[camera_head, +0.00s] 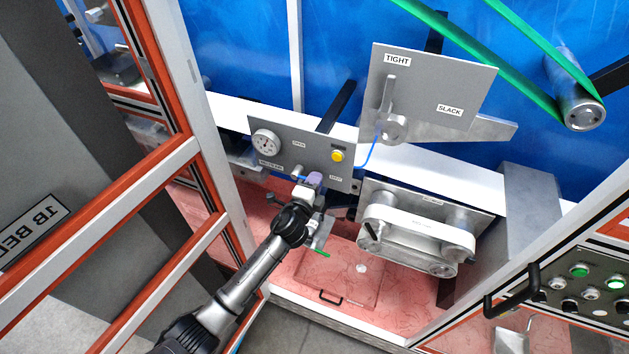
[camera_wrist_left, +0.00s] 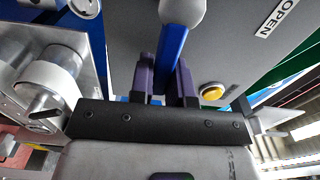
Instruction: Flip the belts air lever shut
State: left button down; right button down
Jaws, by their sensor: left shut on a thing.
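The belts air panel (camera_head: 230,135) is a grey plate with a round gauge, a yellow button (camera_head: 337,155) and small labels, one reading OPEN (camera_wrist_left: 279,17). In the left wrist view the air lever (camera_wrist_left: 174,45) is a blue bar running from a grey rounded hub (camera_wrist_left: 184,10). My left gripper (camera_wrist_left: 166,75) has its purple fingers on either side of the blue bar, shut on it. In the head view my left gripper (camera_head: 313,181) is at the panel's lower edge and hides most of the lever, so its exact angle is unclear there. My right gripper is not in view.
A TIGHT/SLACK plate (camera_head: 440,85) with its own lever (camera_head: 390,95) stands up and to the right. A belt-and-roller unit (camera_head: 415,240) sits right of my gripper. An orange-and-white door frame (camera_head: 160,160) stands left of my arm; a button panel (camera_head: 590,285) is lower right.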

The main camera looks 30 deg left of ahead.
pick_arm(q)
jog(key=shift+f, duration=0.2)
dwell(0.4)
jog(key=c, duration=1.1)
grip_release()
jog(key=shift+s, duration=0.25)
jog(key=s, duration=0.9)
jog(key=s+d+b, duration=0.1)
jog(key=s, duration=0.3)
jog(key=shift+s, duration=0.15)
